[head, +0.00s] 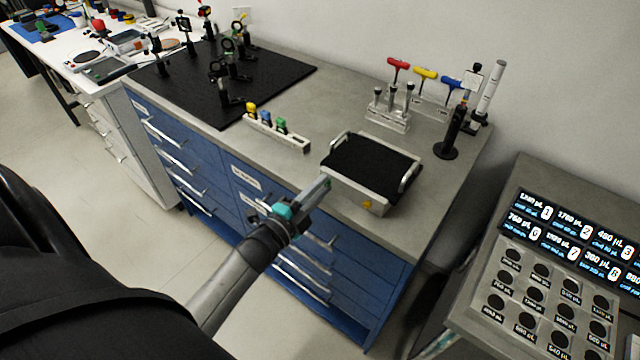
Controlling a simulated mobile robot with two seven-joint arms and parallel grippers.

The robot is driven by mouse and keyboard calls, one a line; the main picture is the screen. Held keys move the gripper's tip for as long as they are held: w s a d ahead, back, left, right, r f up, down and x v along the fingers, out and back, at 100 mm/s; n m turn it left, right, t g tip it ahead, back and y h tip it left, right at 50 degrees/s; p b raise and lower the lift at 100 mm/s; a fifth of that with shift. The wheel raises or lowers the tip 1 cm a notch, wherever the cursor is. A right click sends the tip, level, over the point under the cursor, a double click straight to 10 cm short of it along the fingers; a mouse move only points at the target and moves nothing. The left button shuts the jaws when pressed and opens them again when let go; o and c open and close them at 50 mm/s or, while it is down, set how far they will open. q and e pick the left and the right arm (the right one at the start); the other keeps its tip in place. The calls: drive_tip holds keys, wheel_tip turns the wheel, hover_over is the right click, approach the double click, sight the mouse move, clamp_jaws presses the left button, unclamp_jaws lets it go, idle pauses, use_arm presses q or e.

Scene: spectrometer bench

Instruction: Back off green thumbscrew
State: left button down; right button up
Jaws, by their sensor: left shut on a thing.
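The grey box with a black top (372,168) and two handles stands near the bench's front edge. A yellow knob (368,205) shows on its front face. My left gripper (325,185) reaches in from the lower left, its fingertips at the box's left front corner. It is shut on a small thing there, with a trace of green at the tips. The fingers hide most of that thing; by its place and colour it appears to be the green thumbscrew. My right gripper is not in view.
A white rack (290,138) with coloured pieces stands left of the box. Red, yellow and blue T-handle drivers (425,74) and a dark post (447,148) stand behind it. A black optics board (190,85) lies far left. A display and vial tray (540,300) are at right.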

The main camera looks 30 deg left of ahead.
use_arm(q)
drive_tip(key=n+p, duration=0.1)
drive_tip(key=n, duration=0.2)
drive_tip(key=shift+n, duration=0.3)
drive_tip(key=shift+n+p, duration=0.45)
drive_tip(key=shift+n, duration=1.25)
drive_tip(key=c, duration=0.8)
unclamp_jaws()
drive_tip(key=shift+s, duration=0.1)
drive_tip(key=s+a, duration=0.1)
drive_tip(key=s, duration=1.4)
drive_tip(key=shift+a, duration=0.1)
